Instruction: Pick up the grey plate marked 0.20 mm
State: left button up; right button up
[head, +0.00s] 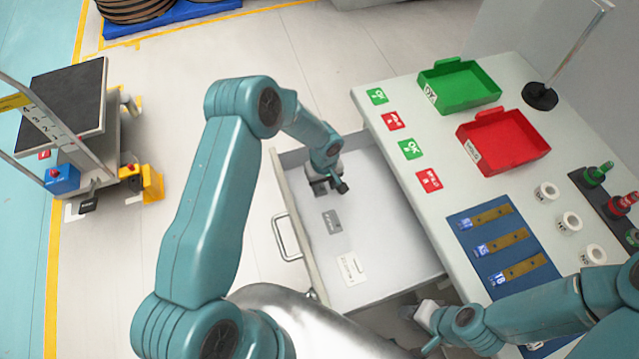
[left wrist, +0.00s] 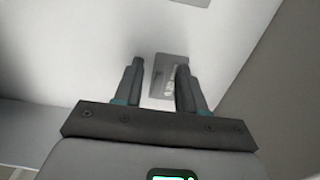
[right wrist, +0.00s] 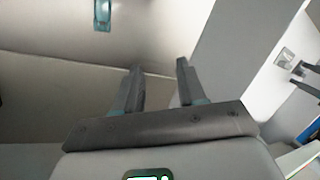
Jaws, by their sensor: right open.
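My left gripper (head: 328,186) is low over the open drawer (head: 385,215), at its far end. In the left wrist view its fingers (left wrist: 160,72) are apart. A grey plate (left wrist: 168,70) with a pale marking lies beyond and partly between them, its right side hidden by a finger. I cannot read the marking. In the head view a grey plate (head: 332,222) lies in the drawer just nearer than the gripper; its marking is too small to read. A whitish plate (head: 351,269) lies nearer still. My right gripper (right wrist: 158,72) is open and empty by the drawer's near side.
The table (head: 440,150) right of the drawer holds a green tray (head: 462,88), a red tray (head: 505,142), a blue mat (head: 500,240) with brass strips, and white rolls. The drawer's handle (head: 284,240) sticks out to the left. A cart (head: 75,100) stands far left.

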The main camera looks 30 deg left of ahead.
pick_arm(q)
grip_shut()
jog(key=shift+r, duration=0.1)
